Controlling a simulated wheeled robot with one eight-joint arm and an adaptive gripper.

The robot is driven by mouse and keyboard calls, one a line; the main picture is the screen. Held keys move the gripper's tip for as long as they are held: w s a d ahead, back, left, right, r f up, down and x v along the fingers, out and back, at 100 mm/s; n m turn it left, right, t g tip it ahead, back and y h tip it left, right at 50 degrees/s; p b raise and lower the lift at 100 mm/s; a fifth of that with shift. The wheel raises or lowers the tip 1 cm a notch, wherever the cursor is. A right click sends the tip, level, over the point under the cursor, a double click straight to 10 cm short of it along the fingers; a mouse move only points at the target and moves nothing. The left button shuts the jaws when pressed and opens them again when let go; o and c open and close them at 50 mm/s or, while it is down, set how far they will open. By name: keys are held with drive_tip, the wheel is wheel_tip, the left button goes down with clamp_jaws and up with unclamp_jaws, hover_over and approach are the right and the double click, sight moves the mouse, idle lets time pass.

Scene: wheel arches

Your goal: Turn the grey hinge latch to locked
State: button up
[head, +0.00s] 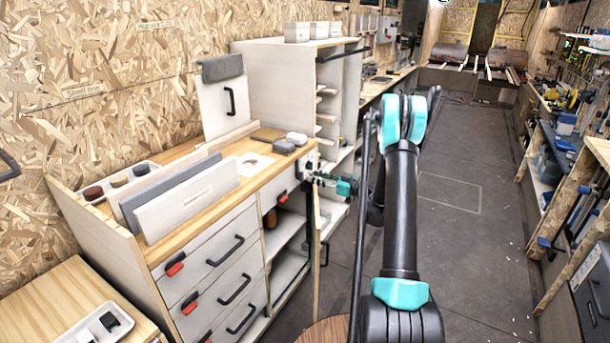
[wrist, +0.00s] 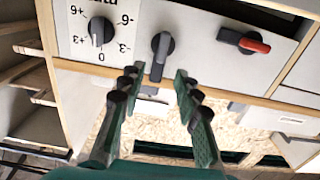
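In the wrist view, a grey latch (wrist: 161,52) with a rounded pivot sits on a pale panel; its lever points down in the picture, toward my gripper. My gripper (wrist: 157,75) is open, with one teal-and-black finger on each side of the lever's lower end. I cannot tell whether either finger touches it. In the head view, my gripper (head: 338,184) is at the right end of the workbench, by the panel; the grey latch is too small to make out there.
A round dial (wrist: 101,31) with numbers is left of the latch in the wrist view. A red-tipped dark latch (wrist: 244,42) is to its right. The bench (head: 205,165) holds panels and small blocks. Open floor (head: 450,240) lies to the right.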

sight(303, 173)
drive_tip(key=x, duration=0.6)
clamp_jaws()
